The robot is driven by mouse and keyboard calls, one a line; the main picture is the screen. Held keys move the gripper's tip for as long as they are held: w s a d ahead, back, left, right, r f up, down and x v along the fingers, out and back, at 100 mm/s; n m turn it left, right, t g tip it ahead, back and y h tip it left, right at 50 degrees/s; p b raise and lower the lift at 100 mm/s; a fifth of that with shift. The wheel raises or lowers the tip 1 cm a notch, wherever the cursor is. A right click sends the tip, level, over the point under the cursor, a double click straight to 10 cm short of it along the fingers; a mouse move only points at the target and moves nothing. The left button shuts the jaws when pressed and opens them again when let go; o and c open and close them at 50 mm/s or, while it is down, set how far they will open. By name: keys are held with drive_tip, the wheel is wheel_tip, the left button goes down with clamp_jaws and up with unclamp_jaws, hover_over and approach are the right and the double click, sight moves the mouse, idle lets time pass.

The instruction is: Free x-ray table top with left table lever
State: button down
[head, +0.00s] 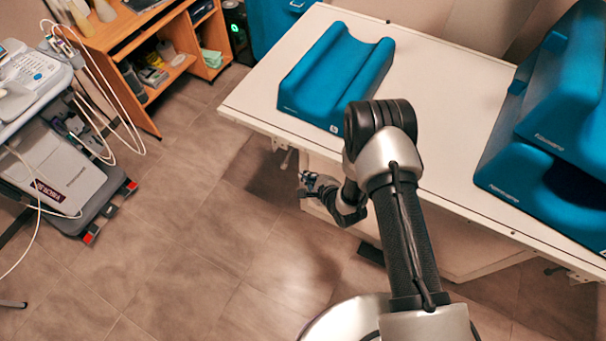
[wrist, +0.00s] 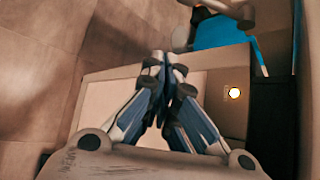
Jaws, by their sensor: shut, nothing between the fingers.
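The x-ray table top (head: 440,110) is a long white slab running from upper left to lower right in the head view. A small pale lever (head: 286,158) hangs under its near edge toward the left end; I take it for the left table lever. My gripper (head: 304,180) is low beside the table, just below and right of that lever, apparently apart from it. In the wrist view my gripper (wrist: 165,60) is shut, its fingertips together and empty. A pale, blurred part (wrist: 182,38) lies beyond the fingertips; I cannot tell if it is the lever.
A blue cushion (head: 335,75) lies on the table's left end and large blue cushions (head: 560,120) on its right. Another lever (head: 553,270) is under the right edge. An ultrasound cart (head: 60,180) and wooden desk (head: 125,40) stand left. The floor between is clear.

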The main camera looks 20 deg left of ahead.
drive_tip(key=p+v, duration=0.1)
drive_tip(key=v, duration=0.6)
drive_tip(key=shift+r+p, duration=0.35)
drive_tip(key=shift+r, duration=0.2)
drive_tip(key=shift+f, duration=0.1)
